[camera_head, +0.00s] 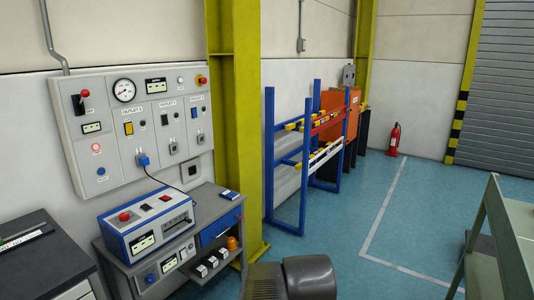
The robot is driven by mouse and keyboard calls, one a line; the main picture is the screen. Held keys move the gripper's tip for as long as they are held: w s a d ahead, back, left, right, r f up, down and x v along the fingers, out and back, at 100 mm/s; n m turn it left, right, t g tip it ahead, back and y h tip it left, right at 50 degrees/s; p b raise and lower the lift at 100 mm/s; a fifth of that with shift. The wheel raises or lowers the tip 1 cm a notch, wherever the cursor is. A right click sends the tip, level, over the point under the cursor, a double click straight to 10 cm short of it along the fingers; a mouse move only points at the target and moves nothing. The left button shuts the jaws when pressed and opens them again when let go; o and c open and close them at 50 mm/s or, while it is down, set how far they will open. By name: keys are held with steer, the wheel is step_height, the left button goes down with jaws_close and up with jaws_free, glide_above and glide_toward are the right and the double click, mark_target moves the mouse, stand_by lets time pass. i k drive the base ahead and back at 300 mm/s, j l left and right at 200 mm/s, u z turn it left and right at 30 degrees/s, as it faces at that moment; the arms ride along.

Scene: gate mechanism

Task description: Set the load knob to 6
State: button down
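A blue and white bench device (145,230) stands on the grey bench under the wall panel. It has a red round knob or button (124,216) on top and a lit display (144,241) on its front. Below it, a second unit carries a blue round knob (150,278) and a small display (169,264). I cannot tell which of these is the load knob, and no number 6 is readable. My gripper is not in view; a dark grey part at the bottom centre seems to be my arm.
A wall panel (85,150) with a gauge, switches and outlets hangs above the bench (212,220). A blue plug (143,160) with a cable sits in one outlet. A yellow column (235,110) and blue rack (269,160) stand to the right.

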mark_target(123, 217)
steer(key=u, duration=1.45)
steer(key=i+l+u, duration=0.2)
steer(key=u, duration=0.25)
steer(key=i+l+u, duration=0.6)
steer(key=l+u, duration=0.25)
steer(key=i+l, duration=0.15)
steer(key=l, duration=0.25)
steer(key=i+l+u, duration=0.1)
steer(key=l, duration=0.3)
steer(key=i+l, duration=0.2)
steer(key=l, duration=0.2)
steer(key=i+l, duration=0.15)
steer(key=l, duration=0.3)
steer(key=j+u, duration=0.05)
